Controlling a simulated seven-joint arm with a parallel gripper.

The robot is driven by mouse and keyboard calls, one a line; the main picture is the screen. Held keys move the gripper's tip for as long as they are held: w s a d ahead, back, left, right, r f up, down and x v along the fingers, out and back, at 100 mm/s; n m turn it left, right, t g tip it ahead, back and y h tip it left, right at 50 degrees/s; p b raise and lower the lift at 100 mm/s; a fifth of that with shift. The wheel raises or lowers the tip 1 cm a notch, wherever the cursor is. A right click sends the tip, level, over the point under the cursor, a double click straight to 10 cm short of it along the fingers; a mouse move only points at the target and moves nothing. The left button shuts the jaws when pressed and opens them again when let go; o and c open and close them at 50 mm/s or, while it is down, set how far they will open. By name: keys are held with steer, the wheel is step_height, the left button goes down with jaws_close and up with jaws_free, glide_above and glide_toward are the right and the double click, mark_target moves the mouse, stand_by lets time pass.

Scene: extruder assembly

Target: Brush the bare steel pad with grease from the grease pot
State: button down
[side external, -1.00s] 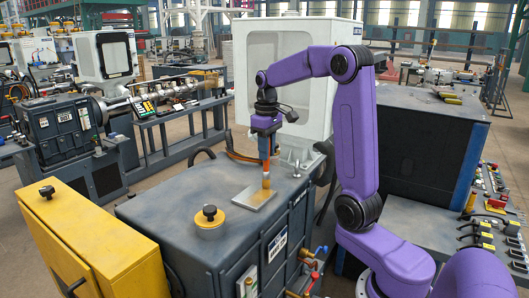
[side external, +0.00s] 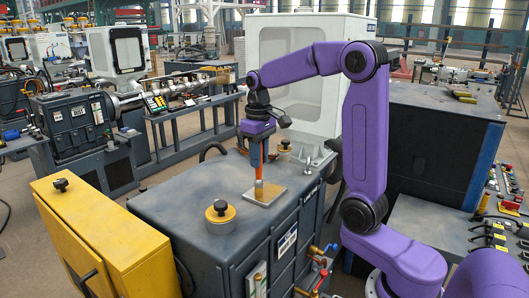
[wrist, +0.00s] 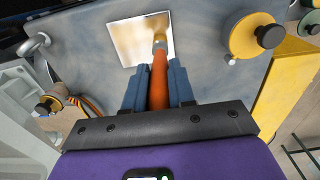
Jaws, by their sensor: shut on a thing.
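The steel pad (side external: 272,193) is a thin square plate lying flat on the grey cabinet top. My gripper (side external: 257,143) is shut on the orange handle of a brush (side external: 259,176), held nearly upright above the pad. The brush tip is at the pad's surface, left of its middle in the side view. In the wrist view the gripper (wrist: 157,88) grips the brush, and its bristles lie over the right part of the pad (wrist: 130,42). Part of the pad looks golden; I cannot tell grease from reflection. A yellow pot with a black knob (side external: 220,213) stands left of the pad.
A yellow box (side external: 95,235) adjoins the cabinet's left side. Valves and hoses (side external: 318,265) stick out at the front right. The cabinet top around the pad is mostly clear.

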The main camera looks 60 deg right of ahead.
steer(key=shift+w+d, duration=0.6)
steer(key=shift+d, duration=3.7)
step_height(320, 180, up, 8)
steer(key=shift+a, duration=0.1)
steer(key=a+f+g+y, duration=0.1)
steer(key=a+g+y, duration=0.15)
steer(key=a, duration=0.55)
steer(key=shift+g+h, duration=0.25)
steer(key=shift+g, duration=0.2)
steer(key=shift+w+a+f, duration=0.1)
steer(key=shift+w+f, duration=0.05)
steer(key=shift+f, duration=1.3)
steer(key=shift+w+a+f, duration=0.1)
steer(key=shift+w+f, duration=0.05)
steer(key=shift+f, duration=2.1)
